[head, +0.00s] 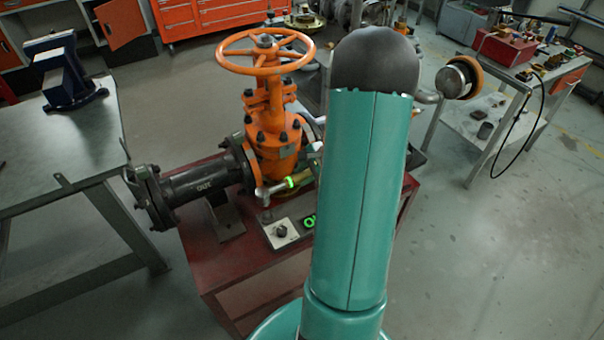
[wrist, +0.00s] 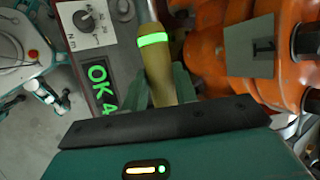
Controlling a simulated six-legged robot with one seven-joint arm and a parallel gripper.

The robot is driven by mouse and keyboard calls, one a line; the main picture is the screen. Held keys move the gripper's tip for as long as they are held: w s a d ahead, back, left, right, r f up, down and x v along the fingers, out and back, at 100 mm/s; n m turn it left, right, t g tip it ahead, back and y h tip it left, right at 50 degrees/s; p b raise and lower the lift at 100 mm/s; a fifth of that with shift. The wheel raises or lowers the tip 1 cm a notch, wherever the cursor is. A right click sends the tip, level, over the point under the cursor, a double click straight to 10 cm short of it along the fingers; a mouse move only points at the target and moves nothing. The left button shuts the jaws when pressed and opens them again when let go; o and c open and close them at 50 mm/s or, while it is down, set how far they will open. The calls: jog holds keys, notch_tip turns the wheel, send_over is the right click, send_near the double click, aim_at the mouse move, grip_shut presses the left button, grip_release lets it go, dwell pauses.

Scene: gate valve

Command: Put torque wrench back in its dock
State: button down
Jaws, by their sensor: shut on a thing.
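The torque wrench (head: 302,179) shows in the head view as a brass-coloured handle with a glowing green ring and a silver head toward the left. It lies in front of the orange gate valve (head: 274,130). In the wrist view the wrench handle (wrist: 158,70) runs up from between the fingers of my gripper (wrist: 164,90), which is shut on it. The silver head is out of the wrist view. My arm hides most of the gripper in the head view. I cannot make out the dock for certain.
A control box with a knob (head: 281,232) and a green "OK" display (wrist: 102,86) sits on the red stand (head: 240,262), close to the wrench. A black flanged pipe (head: 200,185) reaches left from the valve.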

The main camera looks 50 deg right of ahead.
jog(key=shift+s+d+r, duration=0.1)
jog(key=shift+r, duration=0.1)
jog(key=shift+s+f, duration=0.1)
jog(key=shift+f, duration=3.7)
jog(key=c, duration=1)
grip_release()
jog(key=shift+f, duration=0.1)
jog(key=v, duration=1.4)
